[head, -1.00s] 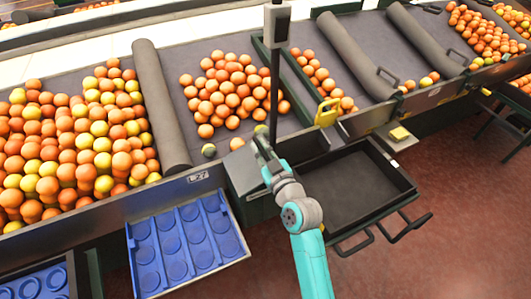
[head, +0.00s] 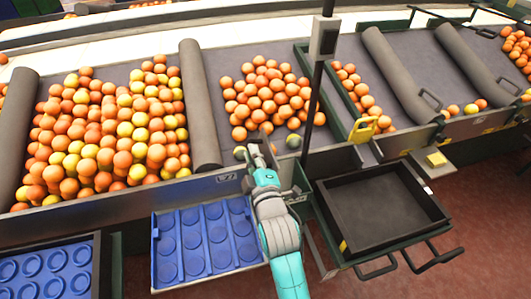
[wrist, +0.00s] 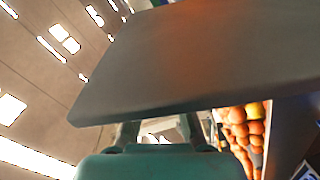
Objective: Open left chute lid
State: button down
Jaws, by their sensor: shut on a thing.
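The left chute lid (wrist: 200,60) is a flat dark grey panel that fills the upper part of the wrist view. It is tilted, and its near edge lies at the fingers of my gripper (wrist: 157,132), which is shut on it. In the head view my gripper (head: 259,150) is at the front edge of the sorting table, left of the black post. There the lid is mostly hidden by my arm and gripper, so its exact angle is unclear.
A black tray (head: 425,190) is at lower right and a blue crate (head: 160,280) is below the table edge. Oranges (head: 268,95) lie behind my gripper, beside a grey roller (head: 201,110).

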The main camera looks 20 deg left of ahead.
jog(key=shift+s+a+f+n, duration=0.2)
jog(key=shift+s+a+n, duration=0.3)
jog(key=shift+a+n, duration=0.2)
jog(key=shift+s+a+f+n, duration=0.2)
jog(key=shift+s+a+n, duration=0.25)
jog(key=shift+a+n, duration=0.25)
jog(key=c, duration=1.2)
grip_release()
jog(key=v, duration=1.2)
